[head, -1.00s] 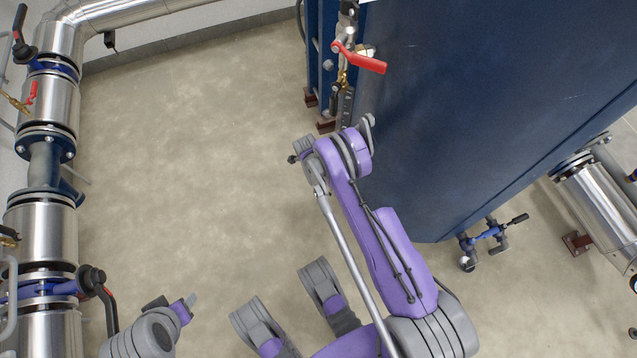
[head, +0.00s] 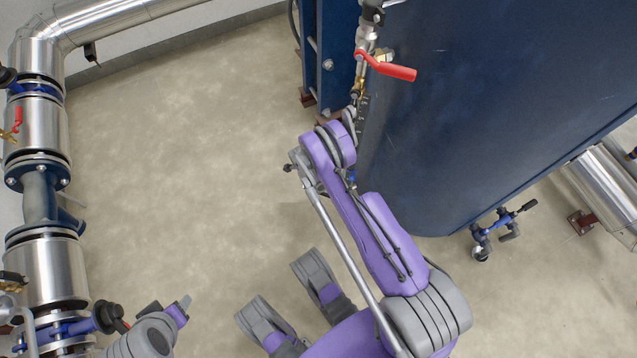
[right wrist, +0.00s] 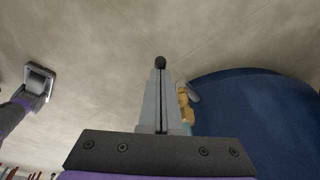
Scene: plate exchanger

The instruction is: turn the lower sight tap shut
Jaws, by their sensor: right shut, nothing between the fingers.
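A tap with a red lever (head: 388,70) sits on the sight fitting at the corner of the blue exchanger, in the head view. Brass parts (head: 359,88) show just below it. The lower part of the fitting is mostly hidden behind my right wrist. In the right wrist view my right gripper (right wrist: 160,72) is shut and empty. A dark round knob (right wrist: 160,61) appears at its tips; I cannot tell whether they touch. A brass tap body (right wrist: 184,99) is just right of the fingers. My left gripper (head: 178,306) is low at the left, far from the taps; its jaws are unclear.
The blue exchanger (head: 500,100) fills the right side, close to my right arm. Silver pipes with valves (head: 40,130) stand along the left. The floor between is clear.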

